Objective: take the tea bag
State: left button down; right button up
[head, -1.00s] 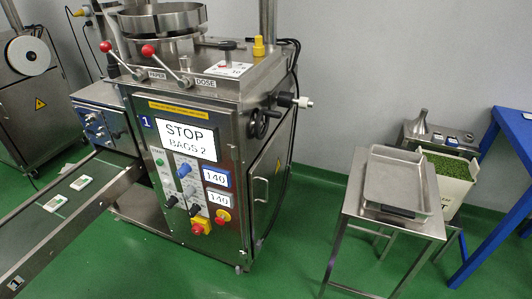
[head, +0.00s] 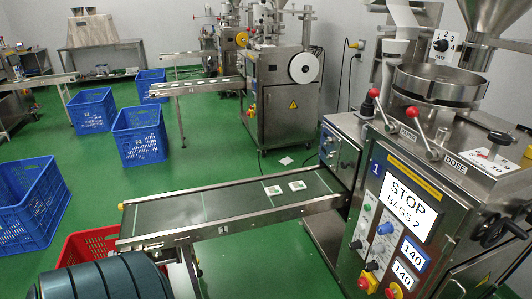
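Two small flat tea bags with white and green tags lie on the dark conveyor belt (head: 160,217), near its machine end. The left tea bag (head: 273,190) and the right tea bag (head: 297,185) lie close together with a small gap. The belt runs from the packing machine (head: 375,225) toward the lower left. The machine's screen (head: 408,206) reads "STOP BAGS 2". Neither of my grippers shows in the head view.
A red crate (head: 75,246) stands below the belt's far left end, partly hidden. Several blue crates (head: 138,130) stand on the green floor at the left. Another packing machine (head: 284,100) stands behind the belt. A white scrap (head: 286,160) lies on the floor.

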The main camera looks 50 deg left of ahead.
aim_at(272, 191)
jog(key=u, duration=1.5)
jog(key=i+l+z, duration=0.2)
jog(key=i+z, duration=0.2)
jog(key=i, duration=0.2)
